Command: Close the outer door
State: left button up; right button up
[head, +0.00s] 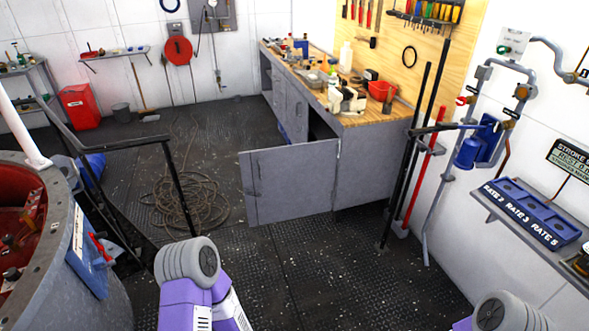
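A flat grey cabinet door (293,182) stands swung open at the near end of the long workbench (375,165). Its right edge meets the bench cabinet, and its free edge is at the left, out over the deck. A small handle seems to show near that free edge. A dark opening shows above and behind the door; most of the inside is hidden. Parts of my purple and grey arms show at the bottom, well short of the door. Neither gripper is in view.
A coil of rope (190,190) lies on the deck left of the door. A black railing (120,143) and a large round metal housing (95,290) stand at left. Poles (413,165) lean right of the bench. Deck in front of the door is clear.

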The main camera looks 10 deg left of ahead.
aim_at(297, 180)
jog(key=u, duration=0.2)
jog(key=i, duration=0.55)
jog(key=u, duration=0.05)
